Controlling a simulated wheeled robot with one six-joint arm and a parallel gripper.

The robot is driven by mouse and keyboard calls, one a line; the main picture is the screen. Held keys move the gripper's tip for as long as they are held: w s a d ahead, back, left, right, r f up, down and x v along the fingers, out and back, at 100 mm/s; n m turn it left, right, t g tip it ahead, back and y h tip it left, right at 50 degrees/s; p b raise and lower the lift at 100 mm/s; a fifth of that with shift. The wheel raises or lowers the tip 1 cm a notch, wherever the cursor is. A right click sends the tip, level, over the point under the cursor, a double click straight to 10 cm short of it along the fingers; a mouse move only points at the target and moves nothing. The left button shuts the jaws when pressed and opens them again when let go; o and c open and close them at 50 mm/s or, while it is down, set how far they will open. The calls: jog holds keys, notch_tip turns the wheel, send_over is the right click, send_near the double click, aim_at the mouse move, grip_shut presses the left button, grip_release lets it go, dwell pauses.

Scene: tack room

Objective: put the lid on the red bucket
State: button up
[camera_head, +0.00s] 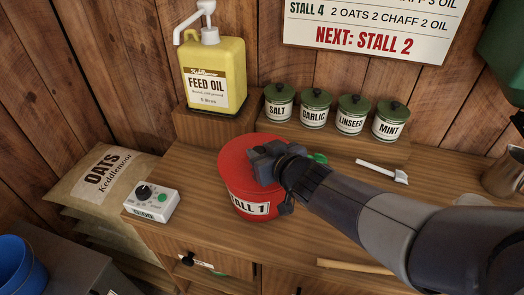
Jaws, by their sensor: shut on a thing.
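The red bucket (236,191) with a white "STALL 1" label stands on the wooden counter, below centre. A red round lid (236,152) covers its top in this view. My gripper (262,155) is over the lid, reaching in from the right, and is shut on it. The part between the jaws is hidden by the gripper. I cannot tell whether the lid rests on the rim or is held slightly above it. My wrist hides the bucket's right side.
A green object (318,158) shows partly behind my wrist. Several green-lidded jars (314,110) and a yellow feed oil jug (214,76) stand behind. A grey dial box (152,201) is left. A white scoop-like tool (384,171) and a metal jug (505,174) are right.

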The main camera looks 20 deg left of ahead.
jog(key=shift+f+b, duration=0.4)
jog(key=shift+f, duration=0.05)
jog(key=o, duration=0.7)
jog(key=shift+r, duration=0.1)
jog(key=shift+s+d+r+p, duration=0.3)
jog(key=shift+s+d+p, duration=0.1)
jog(key=shift+d+p, duration=0.15)
jog(key=shift+p+v, duration=2.9)
jog(key=shift+v, duration=1.8)
jog(key=shift+f, duration=0.15)
